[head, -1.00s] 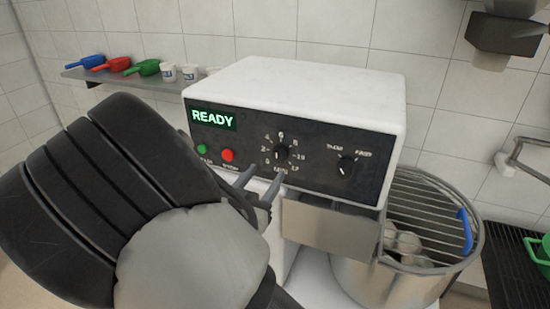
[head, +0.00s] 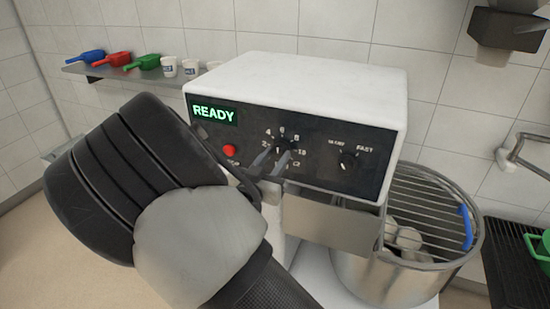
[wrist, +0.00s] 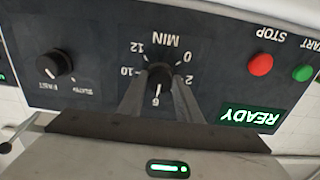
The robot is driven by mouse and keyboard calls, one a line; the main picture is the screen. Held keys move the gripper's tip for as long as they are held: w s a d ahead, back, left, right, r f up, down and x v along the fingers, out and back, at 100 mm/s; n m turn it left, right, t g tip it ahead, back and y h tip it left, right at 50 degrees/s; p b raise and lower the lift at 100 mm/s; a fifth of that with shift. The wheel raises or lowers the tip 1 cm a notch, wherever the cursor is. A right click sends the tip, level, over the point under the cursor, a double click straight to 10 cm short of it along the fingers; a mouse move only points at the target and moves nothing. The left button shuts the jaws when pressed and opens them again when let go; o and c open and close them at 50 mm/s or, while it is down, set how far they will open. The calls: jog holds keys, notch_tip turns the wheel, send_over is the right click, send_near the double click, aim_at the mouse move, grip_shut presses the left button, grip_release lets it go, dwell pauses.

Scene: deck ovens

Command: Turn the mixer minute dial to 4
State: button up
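The minute dial (wrist: 160,76) is a black knob with a white mark, ringed by numbers. In the wrist view, where the panel is upside down, the mark seems to point toward 6; the 4 and 8 are hidden behind my fingers. My gripper (wrist: 160,88) has its two grey fingers on either side of the dial, tips at its sides; I cannot tell whether they press on it. In the head view, the gripper (head: 278,157) reaches the dial (head: 287,146) from lower left. The mixer (head: 320,85) is a white box with a dark panel.
The display reads READY (head: 213,112). The red stop button (head: 230,150) is left of the dial, and the speed knob (head: 348,161) is to its right. A metal bowl (head: 375,278) with a wire guard stands below right. Scoops and cups line the wall shelf (head: 125,70).

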jog(key=shift+r+n+p, duration=0.1)
jog(key=shift+n+p, duration=0.2)
jog(key=shift+r+n+p, duration=0.1)
jog(key=shift+n+p, duration=1.05)
jog(key=shift+n, duration=0.05)
jog(key=n+p, duration=0.3)
jog(key=n, duration=0.2)
jog(key=shift+n, duration=0.3)
jog(key=o, duration=1)
jog(key=shift+s+f, duration=0.1)
jog(key=shift+f, duration=0.1)
jog(key=b+v, duration=0.1)
jog(key=v, duration=1.6)
jog(key=shift+s+r, duration=0.1)
jog(key=shift+s, duration=0.05)
